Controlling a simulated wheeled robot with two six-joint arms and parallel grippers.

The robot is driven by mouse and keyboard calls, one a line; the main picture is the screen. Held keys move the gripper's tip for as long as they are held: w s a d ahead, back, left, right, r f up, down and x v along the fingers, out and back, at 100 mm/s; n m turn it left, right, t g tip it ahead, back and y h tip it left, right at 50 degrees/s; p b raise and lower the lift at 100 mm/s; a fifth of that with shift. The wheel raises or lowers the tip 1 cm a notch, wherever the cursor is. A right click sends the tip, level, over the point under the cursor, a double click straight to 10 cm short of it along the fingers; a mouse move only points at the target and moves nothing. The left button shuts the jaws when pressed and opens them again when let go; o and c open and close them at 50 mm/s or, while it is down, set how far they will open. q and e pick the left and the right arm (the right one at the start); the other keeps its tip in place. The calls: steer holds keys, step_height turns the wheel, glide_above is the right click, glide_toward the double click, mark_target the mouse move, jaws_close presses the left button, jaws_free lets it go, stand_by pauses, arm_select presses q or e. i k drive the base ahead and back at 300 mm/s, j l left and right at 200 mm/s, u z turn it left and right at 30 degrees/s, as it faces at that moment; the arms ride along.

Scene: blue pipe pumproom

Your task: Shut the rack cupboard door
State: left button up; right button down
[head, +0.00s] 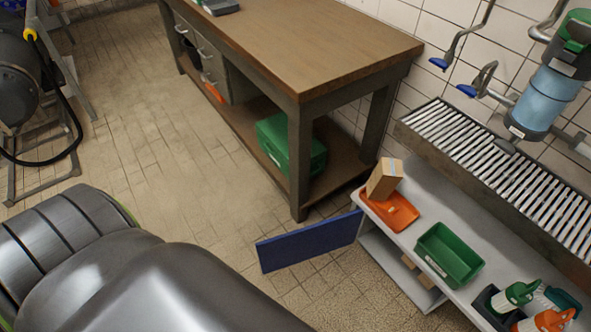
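The rack cupboard door (308,243) is a flat dark blue panel. It stands open and upright, sticking out to the left from the front of the grey rack (406,258). Its right edge meets the rack just below the orange tray. The cupboard's opening shows to the right of the door, with small brown boxes (419,272) on the lower level. Neither of my grippers is in view.
A wooden workbench (290,45) with a green case (290,145) below stands behind the door. The rack top bears an orange tray (399,213), a cardboard box (384,179), a green bin (449,255) and bottles (516,296). Tiled floor (170,150) at left is clear.

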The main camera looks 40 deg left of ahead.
mark_target(281, 252)
steer(key=k+z, duration=0.45)
steer(key=k+l+z, duration=0.2)
steer(key=z, duration=0.3)
steer(key=j+z, duration=0.65)
steer(key=z, duration=0.15)
steer(key=k+j+z, duration=0.15)
steer(key=z, duration=0.25)
steer(key=k+j, duration=0.2)
steer(key=j, duration=0.25)
steer(key=k+j, duration=0.2)
steer(key=j, duration=0.3)
steer(key=k+j, duration=0.2)
steer(key=j, duration=0.25)
steer(key=k+j, duration=0.15)
steer(key=j, duration=0.3)
steer(key=k+j, duration=0.2)
steer(key=j, duration=0.3)
steer(key=k+j, duration=0.2)
steer(key=j, duration=0.25)
steer(key=k+j, duration=0.2)
steer(key=j, duration=0.25)
steer(key=k+j, duration=0.2)
steer(key=j, duration=0.3)
